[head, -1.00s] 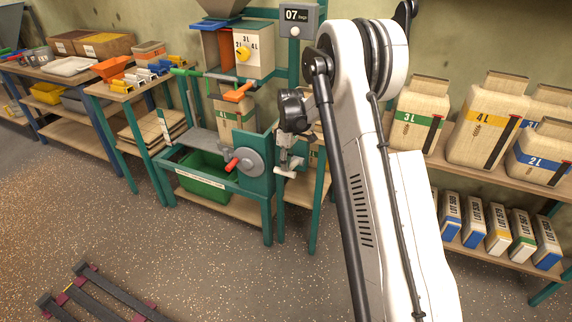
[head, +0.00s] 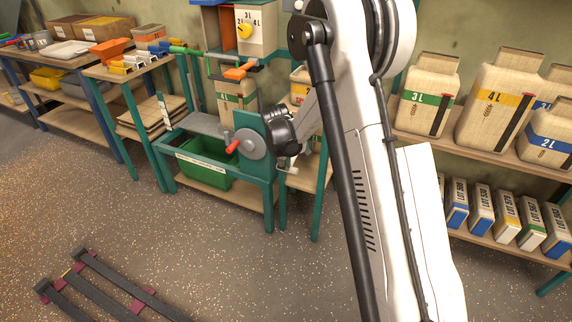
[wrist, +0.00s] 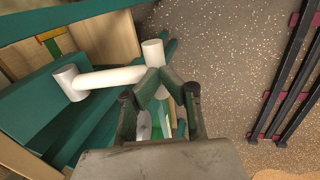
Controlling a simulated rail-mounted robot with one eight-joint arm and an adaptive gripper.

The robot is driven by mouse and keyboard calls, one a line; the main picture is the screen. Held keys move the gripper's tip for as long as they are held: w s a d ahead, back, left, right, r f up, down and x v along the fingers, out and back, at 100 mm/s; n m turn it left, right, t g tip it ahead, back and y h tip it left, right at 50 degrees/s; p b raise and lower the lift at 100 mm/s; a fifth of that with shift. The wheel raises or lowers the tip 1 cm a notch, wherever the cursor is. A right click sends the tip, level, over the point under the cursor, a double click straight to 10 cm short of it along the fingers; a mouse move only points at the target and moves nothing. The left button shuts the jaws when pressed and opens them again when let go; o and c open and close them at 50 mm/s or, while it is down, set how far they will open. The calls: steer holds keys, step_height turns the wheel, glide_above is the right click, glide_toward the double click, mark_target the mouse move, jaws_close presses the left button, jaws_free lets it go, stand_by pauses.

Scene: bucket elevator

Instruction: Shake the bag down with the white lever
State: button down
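The white lever (wrist: 105,78) shows in the wrist view as a pale bar with a round hub at its left end and a crosswise grip at its right end. My gripper (wrist: 161,80) is at that grip, its two dark fingertips close together there. A bit of white shows between the fingers, but I cannot tell if they are clamped on it. In the head view my wrist hides the lever. The bag (head: 236,104), tan with a green band, hangs upright under the filling machine's spout, above the grey plate (head: 200,124).
A red-handled crank (head: 233,147) with a grey disc is beside my wrist. A green bin (head: 208,165) sits under the plate. Shelves with filled bags (head: 425,98) stand right. A dark rack (head: 105,283) lies on the floor, with clear floor around it.

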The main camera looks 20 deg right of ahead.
steer(key=shift+s+f, duration=0.1)
steer(key=shift+f, duration=0.1)
steer(key=shift+r, duration=0.1)
steer(key=p+v, duration=0.4)
steer(key=v, duration=1)
steer(key=shift+s+a, duration=0.2)
steer(key=shift+a, duration=0.15)
steer(key=w+d+r+g+y+p, duration=0.3)
steer(key=w+d+r+g+y, duration=0.1)
steer(key=w+d+r, duration=0.3)
steer(key=shift+r+p, duration=0.35)
steer(key=shift+r, duration=0.45)
steer(key=f+b, duration=0.1)
steer(key=f, duration=0.3)
steer(key=s+a+f, duration=0.1)
steer(key=f, duration=0.4)
steer(key=s+a+f+b, duration=0.1)
steer(key=f, duration=0.3)
steer(key=shift+f+b, duration=0.3)
steer(key=shift+f, duration=0.05)
